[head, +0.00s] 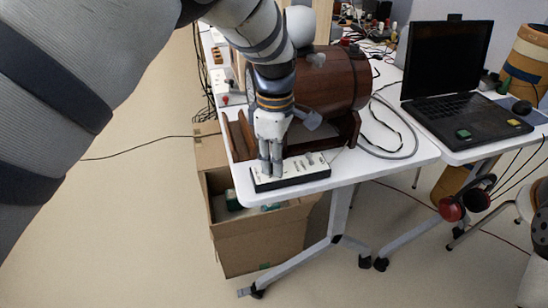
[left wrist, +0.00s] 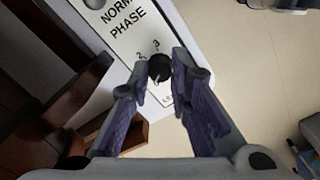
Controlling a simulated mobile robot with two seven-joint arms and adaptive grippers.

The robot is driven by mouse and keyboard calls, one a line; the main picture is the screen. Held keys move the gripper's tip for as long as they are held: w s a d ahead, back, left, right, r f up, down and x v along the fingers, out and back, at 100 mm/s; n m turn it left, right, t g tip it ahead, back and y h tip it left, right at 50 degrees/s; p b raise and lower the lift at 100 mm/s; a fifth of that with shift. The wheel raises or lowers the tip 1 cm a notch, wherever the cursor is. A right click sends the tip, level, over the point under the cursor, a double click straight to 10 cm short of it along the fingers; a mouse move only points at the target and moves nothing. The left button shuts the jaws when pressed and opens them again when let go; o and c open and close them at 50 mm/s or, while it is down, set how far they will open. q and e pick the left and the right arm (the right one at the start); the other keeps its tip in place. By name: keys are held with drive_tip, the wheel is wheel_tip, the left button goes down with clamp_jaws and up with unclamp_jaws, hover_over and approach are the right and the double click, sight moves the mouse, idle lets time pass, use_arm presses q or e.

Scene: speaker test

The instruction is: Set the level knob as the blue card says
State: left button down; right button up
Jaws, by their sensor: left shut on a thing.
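A white control panel with a dark front edge (head: 306,167) lies at the front edge of the white table. In the left wrist view the panel (left wrist: 118,50) bears the words PHASE and a partly cut-off NORM. The black level knob (left wrist: 159,68) sits near the panel's end, with the digits 2 and 3 beside it. My left gripper (head: 271,170) comes down onto the panel from above. In the wrist view its two fingers (left wrist: 160,80) are closed on either side of the knob. The knob's pointer is not clear. I cannot make out a blue card. My right gripper is out of view.
A brown wooden speaker cylinder (head: 335,82) stands in a cradle right behind my gripper. An open cardboard box (head: 262,240) stands below the table edge. A black laptop (head: 455,110) is on the table at right. Loose grey cable (head: 412,140) lies between them.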

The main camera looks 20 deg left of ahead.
use_arm(q)
drive_tip(key=m, duration=0.4)
drive_tip(key=shift+m+p, duration=0.3)
drive_tip(key=shift+p, duration=0.05)
drive_tip(key=m, duration=0.4)
drive_tip(key=shift+m, duration=0.3)
drive_tip(key=m, duration=0.4)
drive_tip(key=shift+m, duration=0.3)
drive_tip(key=m, duration=0.5)
drive_tip(key=shift+d+f, duration=0.1)
drive_tip(key=m, duration=0.5)
drive_tip(key=shift+m, duration=0.4)
drive_tip(key=m, duration=0.4)
drive_tip(key=shift+m, duration=0.3)
drive_tip(key=m, duration=0.5)
drive_tip(key=shift+s+m, duration=0.1)
drive_tip(key=shift+m, duration=2.6)
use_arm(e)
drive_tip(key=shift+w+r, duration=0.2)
